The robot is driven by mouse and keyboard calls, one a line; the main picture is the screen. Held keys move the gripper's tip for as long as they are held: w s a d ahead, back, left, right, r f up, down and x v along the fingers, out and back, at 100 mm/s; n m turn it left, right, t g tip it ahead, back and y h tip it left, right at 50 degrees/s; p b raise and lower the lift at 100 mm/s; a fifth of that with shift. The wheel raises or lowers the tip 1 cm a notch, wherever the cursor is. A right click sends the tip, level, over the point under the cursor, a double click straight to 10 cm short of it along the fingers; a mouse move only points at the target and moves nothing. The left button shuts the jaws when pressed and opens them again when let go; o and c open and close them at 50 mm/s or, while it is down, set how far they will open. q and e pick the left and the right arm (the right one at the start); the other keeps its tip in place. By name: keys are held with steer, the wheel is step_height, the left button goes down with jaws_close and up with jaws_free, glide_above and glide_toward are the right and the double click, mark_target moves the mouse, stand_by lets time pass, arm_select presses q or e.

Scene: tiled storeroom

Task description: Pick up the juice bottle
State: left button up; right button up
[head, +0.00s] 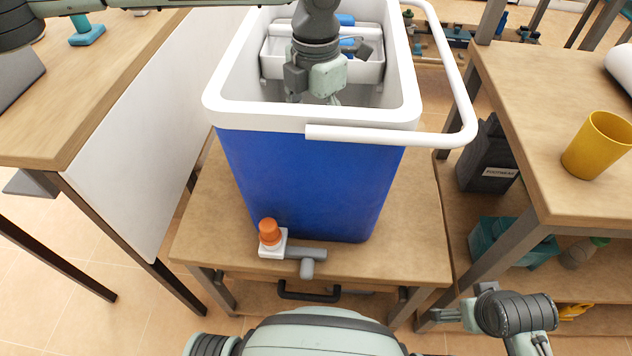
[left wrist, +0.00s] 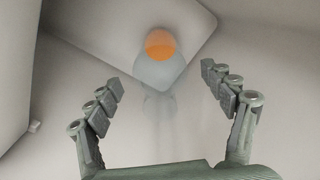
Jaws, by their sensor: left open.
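A pale, see-through bottle with an orange cap (left wrist: 160,44), which looks like the juice bottle, stands inside the cooler in the left wrist view. In the head view I cannot make it out behind my arm and the cooler wall. My left gripper (head: 322,98) reaches down into the blue cooler (head: 305,185) with its white rim. In the left wrist view the left gripper (left wrist: 165,95) is open and empty, its fingers apart on either side of the bottle's line, with the bottle beyond them. My right gripper (head: 490,318) is low at the right; its finger state is unclear.
A white tray (head: 272,62) sits inside the cooler's top. The cooler's white handle (head: 465,90) hangs out to the right. An orange-topped white device (head: 271,236) and a grey pipe piece (head: 307,262) lie in front. A yellow cup (head: 597,146) stands on the right table.

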arm_select(q)
steer(key=shift+f, duration=0.15)
steer(key=c, duration=1.7)
steer(key=shift+c, duration=0.2)
